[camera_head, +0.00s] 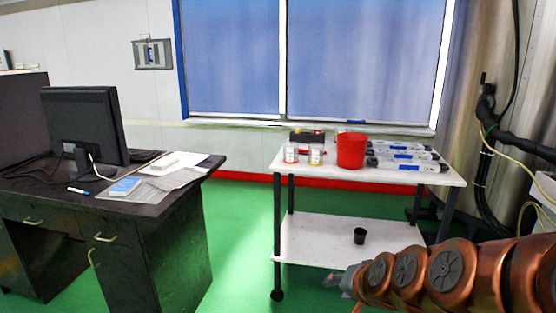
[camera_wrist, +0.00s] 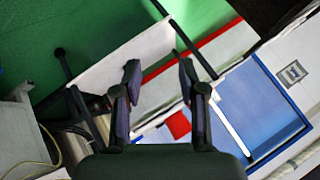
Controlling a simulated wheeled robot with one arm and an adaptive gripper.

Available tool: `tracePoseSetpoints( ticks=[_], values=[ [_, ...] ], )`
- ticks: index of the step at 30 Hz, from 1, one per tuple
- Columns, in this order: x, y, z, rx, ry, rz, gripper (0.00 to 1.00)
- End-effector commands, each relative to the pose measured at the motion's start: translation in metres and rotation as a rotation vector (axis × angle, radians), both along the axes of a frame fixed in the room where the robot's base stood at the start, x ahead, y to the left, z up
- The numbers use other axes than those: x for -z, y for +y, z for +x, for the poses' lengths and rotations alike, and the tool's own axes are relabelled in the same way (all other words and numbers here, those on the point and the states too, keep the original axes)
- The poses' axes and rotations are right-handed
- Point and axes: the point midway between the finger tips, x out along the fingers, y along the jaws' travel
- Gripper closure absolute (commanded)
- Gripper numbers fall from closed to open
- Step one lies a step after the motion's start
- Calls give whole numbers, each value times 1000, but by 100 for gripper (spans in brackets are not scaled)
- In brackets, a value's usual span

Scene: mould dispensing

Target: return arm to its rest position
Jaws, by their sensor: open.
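My arm reaches in from the lower right of the head view. My gripper shows in the wrist view (camera_wrist: 158,76), with its two dark fingers spread apart and nothing between them. In the head view the end of the arm is in front of the white cart (camera_head: 300,232), at its lower right, and the finger opening cannot be made out there. A small dark cup (camera_head: 360,236) stands upright on the cart's lower shelf, apart from the arm in the picture.
The cart's top holds a red bucket (camera_head: 351,150), two small labelled jars (camera_head: 290,153) and several clear bottles (camera_head: 400,155). A dark desk (camera_head: 150,210) with a monitor (camera_head: 85,125) stands at left. Green floor (camera_head: 235,240) is free between desk and cart. Black pipes (camera_head: 485,110) run at right.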

Motion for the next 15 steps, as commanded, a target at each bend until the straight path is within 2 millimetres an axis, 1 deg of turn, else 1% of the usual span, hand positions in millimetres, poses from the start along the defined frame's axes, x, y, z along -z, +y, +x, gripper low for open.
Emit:
tracePoseSetpoints(
  ticks=[3,5,7,11,12,15],
  values=[
    [19,8,-41,-114,129,-70,59],
    [29,9,-63,-170,198,-107,59],
    [39,8,-90,-231,283,-146,59],
    [52,0,-143,-331,441,-220,59],
    [55,-4,-159,-360,490,-240,59],
    [58,-14,-193,-414,596,-283,59]
  ],
)
